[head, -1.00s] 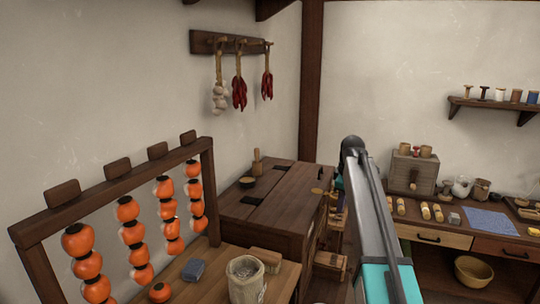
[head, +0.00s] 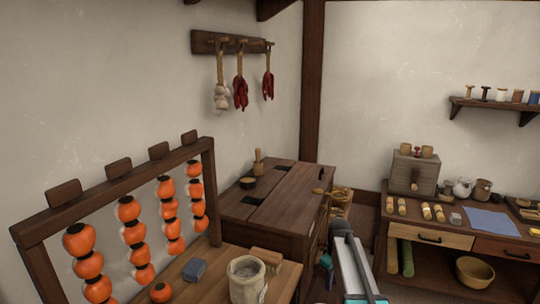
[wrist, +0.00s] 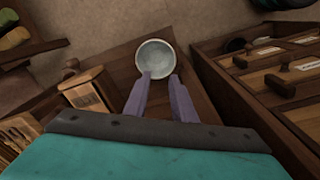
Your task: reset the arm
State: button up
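My gripper (wrist: 160,78) shows in the wrist view as two purple fingers with a gap between them, open with nothing seen between them. A round pale cup or bowl (wrist: 155,55) shows just past the fingertips, over brown wood. The fingertips overlap its near edge in the picture, and I cannot tell how far below it is. In the head view my arm reaches in from the bottom, right of centre, and the fingers cannot be made out there.
A chest with knobbed drawers (wrist: 275,75) stands close on the right in the wrist view, and a wooden box (wrist: 85,92) on the left. In the head view a lidded chest (head: 270,212), a rack of orange fruit (head: 110,195) and a workbench (head: 440,239) surround my arm.

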jog(key=s+a+f+m+g, duration=0.2)
jog(key=s+f, duration=0.9)
jog(key=f, duration=0.2)
jog(key=s+a+f+m+g, duration=0.1)
jog(key=s+f, duration=0.5)
jog(key=s, duration=0.6)
jog(key=s+a+f+m+g, duration=0.1)
jog(key=s+f+m, duration=0.2)
jog(key=s, duration=0.9)
jog(key=s+a+f+m+g, duration=0.2)
jog(key=s+f, duration=0.7)
jog(key=s, duration=0.4)
jog(key=shift+o, duration=0.4)
jog(key=shift+s, duration=0.1)
